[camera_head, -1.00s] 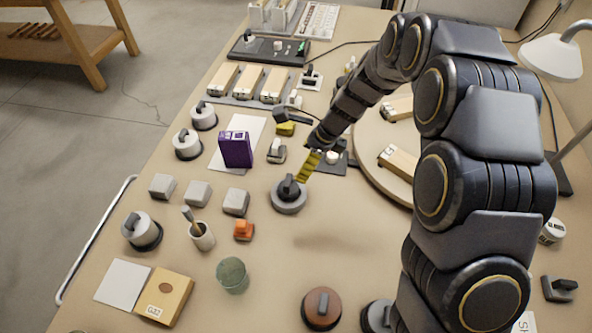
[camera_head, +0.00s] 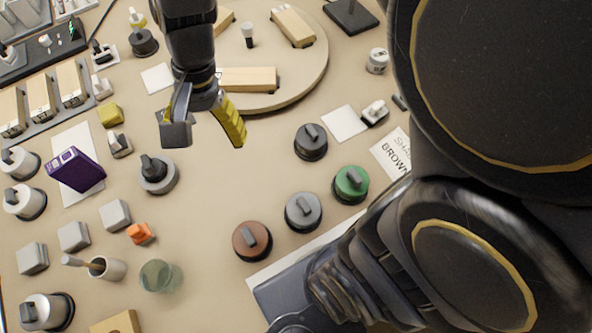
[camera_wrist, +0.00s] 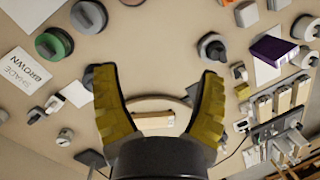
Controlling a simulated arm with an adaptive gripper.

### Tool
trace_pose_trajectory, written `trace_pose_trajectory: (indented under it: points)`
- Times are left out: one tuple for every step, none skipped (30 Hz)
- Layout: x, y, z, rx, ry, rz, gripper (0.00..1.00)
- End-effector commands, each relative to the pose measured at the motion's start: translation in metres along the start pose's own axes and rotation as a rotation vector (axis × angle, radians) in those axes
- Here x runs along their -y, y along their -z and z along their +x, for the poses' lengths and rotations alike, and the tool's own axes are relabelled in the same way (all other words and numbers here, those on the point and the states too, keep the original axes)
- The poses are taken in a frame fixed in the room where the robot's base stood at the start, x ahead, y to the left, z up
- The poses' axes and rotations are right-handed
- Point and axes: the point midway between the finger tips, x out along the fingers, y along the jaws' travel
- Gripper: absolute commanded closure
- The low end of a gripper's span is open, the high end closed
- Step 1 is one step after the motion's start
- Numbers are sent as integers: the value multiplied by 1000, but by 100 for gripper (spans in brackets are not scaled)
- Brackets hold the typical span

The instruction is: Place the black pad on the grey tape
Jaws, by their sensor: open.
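A black pad (camera_head: 153,166) with a raised grip sits on top of a round grey piece (camera_head: 171,186), which looks like the grey tape. The grey rim shows around the pad. Both also show in the wrist view, the black pad (camera_wrist: 213,48) beyond the right-hand finger. My gripper (camera_head: 205,135) is to the right of and above them, apart from both. In the wrist view my gripper (camera_wrist: 160,108) has its two yellow fingers spread wide with nothing between them.
Black (camera_head: 310,141), grey (camera_head: 304,211), green (camera_head: 351,184) and brown (camera_head: 252,240) round pieces stand to the right. A purple box (camera_head: 76,170) stands at left. A round board (camera_head: 310,85) with wooden blocks lies behind. Bench between is clear.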

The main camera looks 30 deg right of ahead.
Motion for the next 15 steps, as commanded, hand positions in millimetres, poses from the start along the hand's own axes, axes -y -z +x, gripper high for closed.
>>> trace_pose_trajectory:
  points:
    - [-21, -12, -9, -18, -22, -88, 29]
    - [-34, -19, -12, -21, -44, -146, 29]
    - [-50, -28, -16, -25, -68, -217, 29]
    - [-62, -35, -18, -25, -87, -268, 29]
    - [-73, -41, -20, -27, -105, -315, 29]
    - [-86, -48, -23, -36, -126, -371, 29]
    - [-95, -52, -25, -38, -145, -408, 29]
    - [-103, -57, -26, -37, -159, -441, 29]
    - [-113, -62, -26, -33, -176, -477, 29]
    - [-119, -66, -26, -30, -187, -502, 29]
    - [-124, -68, -26, -25, -195, -521, 29]
    - [-129, -71, -26, -20, -206, -542, 29]
    - [-132, -73, -26, -18, -211, -553, 29]
    - [-134, -74, -26, -16, -215, -562, 29]
    - [-136, -74, -25, -15, -219, -569, 29]
